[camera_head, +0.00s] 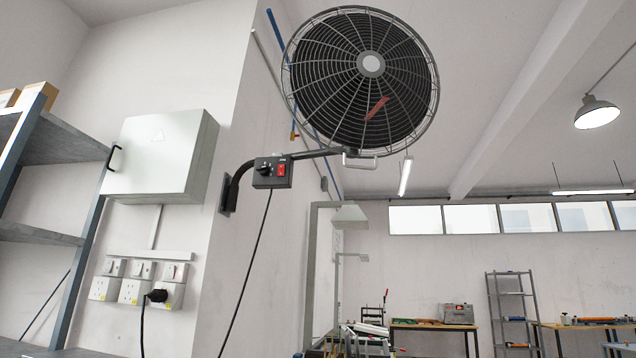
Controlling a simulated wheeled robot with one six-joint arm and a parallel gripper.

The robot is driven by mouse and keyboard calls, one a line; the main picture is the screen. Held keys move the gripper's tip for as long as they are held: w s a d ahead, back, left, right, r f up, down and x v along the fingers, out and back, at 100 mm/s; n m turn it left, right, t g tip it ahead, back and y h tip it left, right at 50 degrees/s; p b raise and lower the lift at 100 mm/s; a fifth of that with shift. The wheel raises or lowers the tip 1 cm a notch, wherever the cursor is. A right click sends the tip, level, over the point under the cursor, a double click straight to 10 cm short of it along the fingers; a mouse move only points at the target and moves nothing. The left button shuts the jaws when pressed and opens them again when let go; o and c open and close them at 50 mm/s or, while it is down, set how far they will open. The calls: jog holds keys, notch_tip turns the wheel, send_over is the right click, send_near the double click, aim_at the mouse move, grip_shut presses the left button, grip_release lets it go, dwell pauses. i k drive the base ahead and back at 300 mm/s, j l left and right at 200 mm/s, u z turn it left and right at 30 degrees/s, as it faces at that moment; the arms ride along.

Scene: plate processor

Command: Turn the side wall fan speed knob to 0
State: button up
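The side wall fan (360,80) has a round wire cage and hangs high on a curved arm fixed to the wall corner. Its dark control box (272,172) sits on that arm, below and left of the cage. A small black speed knob (263,168) is on the left of the box, beside a red switch (281,169). The knob is too small to read its setting. My gripper does not show in this view.
A white wall cabinet (160,155) and sockets with a black plug (157,295) are at the left. A grey shelf (50,150) stands at the left edge. A cable (250,270) hangs below the control box. Workbenches (430,325) stand far back.

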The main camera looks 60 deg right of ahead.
aim_at(262, 170)
jog(key=z, duration=1.55)
jog(key=k+j, duration=0.35)
jog(key=i+j+z, duration=0.1)
jog(key=i+j, duration=0.2)
